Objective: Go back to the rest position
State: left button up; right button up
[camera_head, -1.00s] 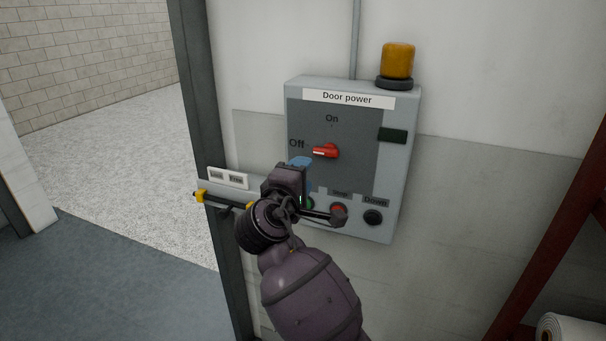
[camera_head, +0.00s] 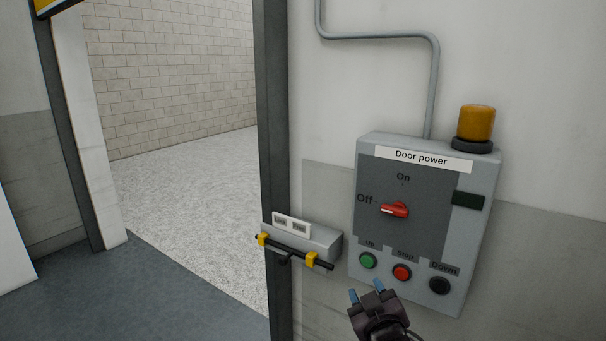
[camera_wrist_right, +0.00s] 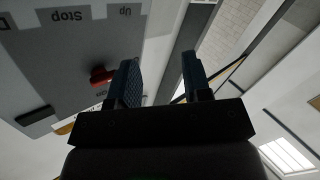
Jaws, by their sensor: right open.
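My right gripper (camera_head: 366,292) is at the bottom of the head view, just below the Door power box (camera_head: 405,245). Its two blue-tipped fingers are apart with nothing between them. In the right wrist view the open fingers (camera_wrist_right: 160,80) also show empty, with the box face (camera_wrist_right: 60,60) to their left. The red rotary switch (camera_head: 395,210) on the box has its handle toward Off. Below it are a green Up button (camera_head: 368,260), a red Stop button (camera_head: 402,273) and a black Down button (camera_head: 439,285). My left gripper is not in view.
A grey latch box (camera_head: 318,240) with a black bar and yellow brackets sits left of the control box, by the dark door post (camera_head: 272,120). An amber lamp (camera_head: 476,123) tops the control box. An open doorway with pale floor (camera_head: 190,190) lies to the left.

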jog(key=s+d+f+m+g, duration=0.1)
jog(key=s+d+f+g, duration=0.1)
jog(key=s+d+f, duration=0.3)
jog(key=s+d+f+m+g+h, duration=0.1)
jog(key=s+d+f, duration=0.3)
jog(key=s+f, duration=0.7)
jog(key=s+d+f+m+g+h, duration=0.1)
jog(key=s+d+f+m+g, duration=0.1)
jog(key=s+d+f, duration=0.3)
jog(key=s+f+m, duration=0.1)
jog(key=s+f, duration=0.3)
jog(key=s, duration=0.2)
jog(key=shift+d+g+b, duration=0.3)
jog(key=shift+g, duration=0.1)
